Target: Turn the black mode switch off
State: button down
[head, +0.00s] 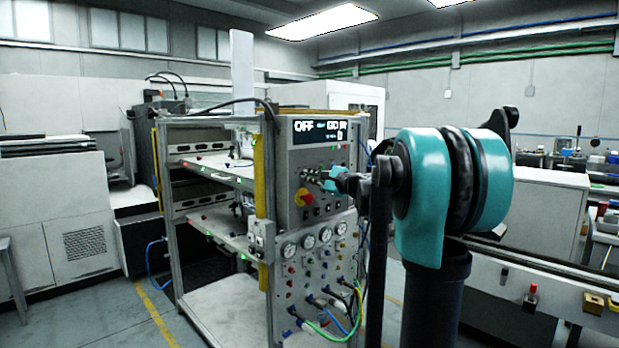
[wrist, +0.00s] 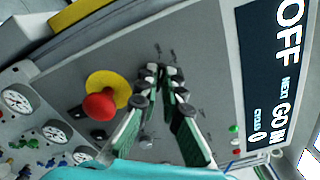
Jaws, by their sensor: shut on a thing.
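My gripper (wrist: 161,80) has its fingertips close together at the grey control panel (wrist: 210,60) in the wrist view. It is shut on the black mode switch (wrist: 159,75), which shows only as a dark sliver between the pads. The fingers hide most of the switch, so I cannot tell its exact position. Small marks stand on the panel around the fingertips. In the head view my gripper (head: 322,177) reaches the panel from the right, below the display (head: 318,131). The display reads "OFF" in large letters.
A red knob (wrist: 99,106) on a yellow disc (wrist: 122,86) sits left of my fingers in the wrist view. Several gauges (wrist: 17,98) are further left. Small lit buttons (wrist: 235,140) are by the display. Cables (head: 335,325) hang low on the panel.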

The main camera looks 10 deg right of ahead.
jog(key=shift+n, duration=1.2)
jog(key=shift+f, duration=0.1)
jog(key=c, duration=1.7)
grip_release()
jog(key=shift+s, duration=0.15)
jog(key=v, duration=1.1)
jog(key=shift+s+d, duration=0.25)
jog(key=shift+s, duration=0.05)
